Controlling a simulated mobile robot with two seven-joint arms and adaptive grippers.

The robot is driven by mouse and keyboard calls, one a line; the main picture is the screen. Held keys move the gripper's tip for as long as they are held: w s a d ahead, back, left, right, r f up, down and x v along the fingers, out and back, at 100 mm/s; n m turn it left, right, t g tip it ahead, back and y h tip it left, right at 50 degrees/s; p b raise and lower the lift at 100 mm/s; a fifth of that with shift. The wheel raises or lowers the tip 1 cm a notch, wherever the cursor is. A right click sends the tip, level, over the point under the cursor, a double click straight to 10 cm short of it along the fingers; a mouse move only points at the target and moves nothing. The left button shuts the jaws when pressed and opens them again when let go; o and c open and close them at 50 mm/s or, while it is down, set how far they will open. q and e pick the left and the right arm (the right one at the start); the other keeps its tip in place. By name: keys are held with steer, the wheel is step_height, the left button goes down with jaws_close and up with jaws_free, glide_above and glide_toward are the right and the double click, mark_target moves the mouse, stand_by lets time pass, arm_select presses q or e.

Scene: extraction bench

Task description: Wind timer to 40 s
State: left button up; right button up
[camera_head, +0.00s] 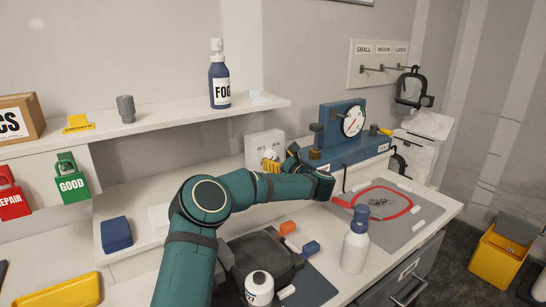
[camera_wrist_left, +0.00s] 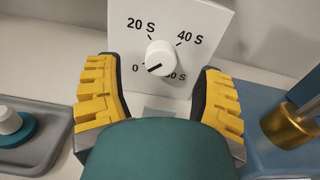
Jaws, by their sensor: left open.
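The timer is a white upright panel (camera_wrist_left: 215,22) with a round white knob (camera_wrist_left: 163,54) and the marks 0, 20 S, 40 S and a partly hidden last mark. The dark line on the knob points to the lower left, close to 0. In the head view the timer (camera_head: 262,139) stands at the back of the bench. My left gripper (camera_wrist_left: 160,92) is open, its yellow-padded fingers apart to the left and right of the knob, with nothing between them. In the head view the left gripper (camera_head: 271,160) is in front of the timer, partly hidden by my arm. My right gripper is not in view.
A blue gauge unit (camera_head: 344,124) stands right of the timer; its brass part (camera_wrist_left: 290,126) is close to the right finger. A grey base with a teal-ringed knob (camera_wrist_left: 12,124) is at left. A white bottle (camera_head: 355,248) stands at the front. A shelf (camera_head: 170,118) runs above.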

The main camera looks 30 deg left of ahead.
mark_target(273, 156)
arm_select(q)
steer(key=shift+x, duration=1.8)
jaws_close()
